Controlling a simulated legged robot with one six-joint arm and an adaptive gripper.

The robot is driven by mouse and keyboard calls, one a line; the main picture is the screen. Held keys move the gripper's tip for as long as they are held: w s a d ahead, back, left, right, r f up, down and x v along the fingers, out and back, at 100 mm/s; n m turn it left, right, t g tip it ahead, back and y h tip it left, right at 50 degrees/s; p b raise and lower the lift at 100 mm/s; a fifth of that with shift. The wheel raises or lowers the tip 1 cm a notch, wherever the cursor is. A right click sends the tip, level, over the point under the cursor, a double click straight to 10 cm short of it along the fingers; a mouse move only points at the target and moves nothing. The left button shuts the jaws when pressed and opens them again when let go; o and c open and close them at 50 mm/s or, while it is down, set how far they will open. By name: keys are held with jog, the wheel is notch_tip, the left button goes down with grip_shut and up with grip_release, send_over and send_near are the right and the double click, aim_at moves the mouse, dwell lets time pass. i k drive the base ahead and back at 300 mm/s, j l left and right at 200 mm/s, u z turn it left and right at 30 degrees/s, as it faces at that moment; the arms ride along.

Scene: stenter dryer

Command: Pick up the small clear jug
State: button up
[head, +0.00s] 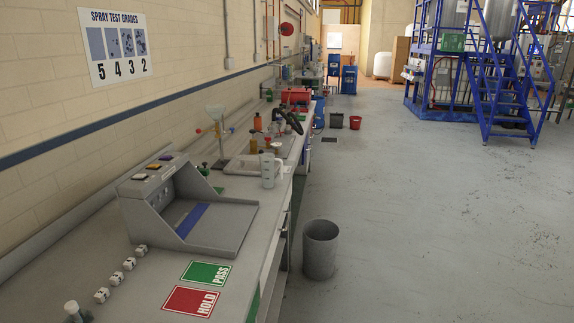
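A pale, translucent-looking jug (268,171) with a handle on its right side stands upright on the bench, at the near right edge of the sink area. It is the only jug I can make out clearly, and its size and clearness are hard to judge from here. My gripper is not in view.
A long grey bench (150,285) runs along the left wall. It bears a grey sloped box (185,210), a green PASS card (206,273), a red HOLD card (191,301), small white blocks (115,279) and several bottles. A grey bin (320,250) stands beside it.

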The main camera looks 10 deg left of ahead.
aim_at(267, 160)
jog(key=i, duration=0.95)
jog(key=i+u, duration=0.1)
jog(key=i, duration=0.8)
jog(key=i+l, duration=0.2)
jog(key=i, duration=0.75)
jog(key=i+u, duration=0.15)
jog(key=u, duration=2.05)
